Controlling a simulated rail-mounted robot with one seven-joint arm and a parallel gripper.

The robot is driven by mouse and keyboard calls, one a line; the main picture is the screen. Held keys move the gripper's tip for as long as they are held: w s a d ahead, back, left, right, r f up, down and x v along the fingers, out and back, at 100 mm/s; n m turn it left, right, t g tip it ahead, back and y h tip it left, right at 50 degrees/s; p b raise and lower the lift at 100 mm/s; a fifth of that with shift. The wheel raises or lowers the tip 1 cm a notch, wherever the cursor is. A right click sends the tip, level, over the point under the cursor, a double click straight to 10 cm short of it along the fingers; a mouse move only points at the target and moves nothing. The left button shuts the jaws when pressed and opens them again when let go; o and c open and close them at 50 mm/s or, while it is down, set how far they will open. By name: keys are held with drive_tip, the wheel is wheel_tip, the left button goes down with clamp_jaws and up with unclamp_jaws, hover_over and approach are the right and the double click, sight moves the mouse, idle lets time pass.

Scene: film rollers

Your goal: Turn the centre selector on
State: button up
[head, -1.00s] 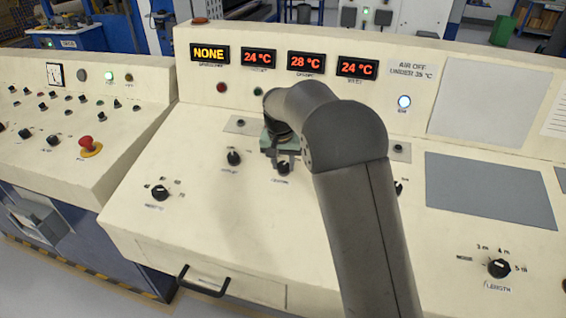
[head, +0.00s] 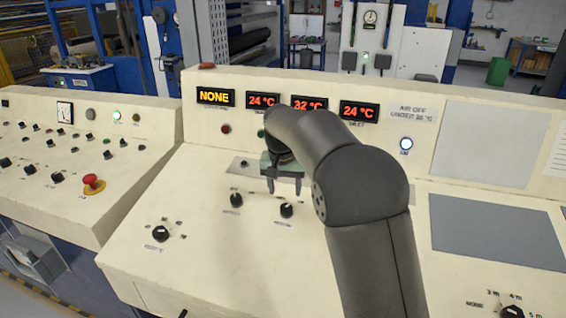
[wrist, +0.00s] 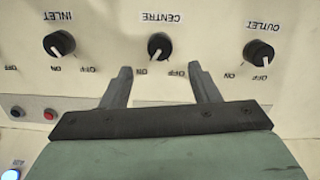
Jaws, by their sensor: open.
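The centre selector is a black knob with a white pointer line, in the middle of the wrist view (wrist: 158,46), where the panel appears upside down. Its pointer slants down-left, toward the ON mark. In the head view the centre selector (head: 286,210) sits just in front of my gripper (head: 284,190). My gripper is open and empty, its two fingers spread apart and clear of the knob; it also shows in the wrist view (wrist: 160,69). The middle temperature display (head: 309,104) reads 32 °C.
The inlet selector (wrist: 60,45) and outlet selector (wrist: 260,53) flank the centre one. The outer displays (head: 262,100) (head: 358,111) read 24 °C. A red mushroom button (head: 93,183) is on the left console. The panel in front of the selectors is clear.

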wheel_tip(320, 180, up, 10)
drive_tip(key=s, duration=0.1)
drive_tip(key=shift+s+a, duration=0.2)
drive_tip(key=s+d+f, duration=0.3)
drive_tip(key=s+d, duration=0.8)
drive_tip(key=s, duration=0.2)
drive_tip(key=s+d+f, duration=0.2)
drive_tip(key=s+f, duration=0.1)
drive_tip(key=s, duration=0.4)
drive_tip(key=s+d+f+n, duration=0.1)
drive_tip(key=s+d+f, duration=0.1)
drive_tip(key=s+f, duration=0.2)
drive_tip(key=s+d+f+g, duration=0.1)
drive_tip(key=s+d+f, duration=0.2)
drive_tip(key=s, duration=0.8)
drive_tip(key=shift+f+n+y, duration=0.3)
drive_tip(key=shift+f, duration=0.15)
